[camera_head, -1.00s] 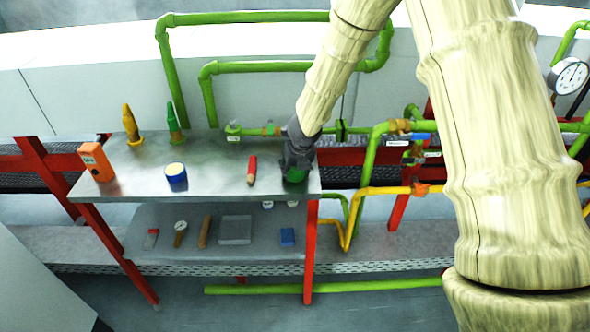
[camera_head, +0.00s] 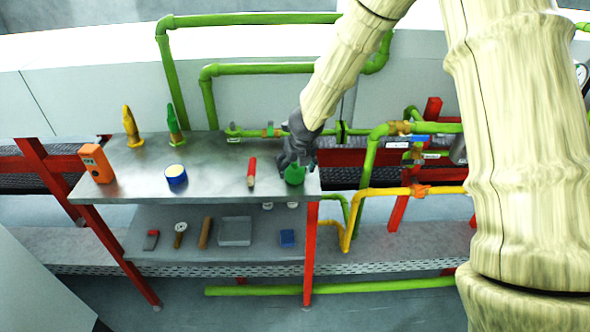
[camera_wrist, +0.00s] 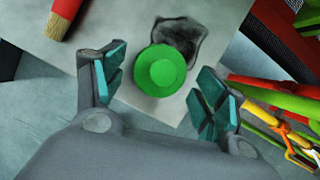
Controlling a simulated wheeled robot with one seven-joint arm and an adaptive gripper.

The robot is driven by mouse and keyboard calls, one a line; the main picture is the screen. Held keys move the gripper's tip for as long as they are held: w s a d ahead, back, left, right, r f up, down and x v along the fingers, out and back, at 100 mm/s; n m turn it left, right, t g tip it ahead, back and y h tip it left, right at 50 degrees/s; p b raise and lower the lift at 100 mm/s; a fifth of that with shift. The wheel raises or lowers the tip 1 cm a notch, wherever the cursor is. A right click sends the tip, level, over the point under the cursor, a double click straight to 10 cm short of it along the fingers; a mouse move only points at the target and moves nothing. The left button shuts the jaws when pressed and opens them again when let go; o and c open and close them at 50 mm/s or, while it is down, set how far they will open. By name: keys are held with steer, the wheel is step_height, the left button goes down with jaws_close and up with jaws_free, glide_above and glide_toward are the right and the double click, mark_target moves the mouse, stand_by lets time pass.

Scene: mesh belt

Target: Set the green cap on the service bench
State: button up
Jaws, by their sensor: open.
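The green cap (camera_head: 295,174) stands on the right end of the grey service bench top (camera_head: 225,165), close to its front right corner. In the wrist view the round green cap (camera_wrist: 161,71) lies between and slightly beyond my open fingers, with a dark shadow beside it. My gripper (camera_head: 290,160) is just behind and above the cap in the head view. In the wrist view its teal finger pads (camera_wrist: 160,88) are spread apart, with gaps visible between them and the cap.
Green and yellow pipes (camera_head: 362,190) run close to the bench's right side.

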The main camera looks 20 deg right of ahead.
steer(key=v, duration=0.8)
steer(key=shift+s+r, duration=0.15)
steer(key=shift+r, duration=0.15)
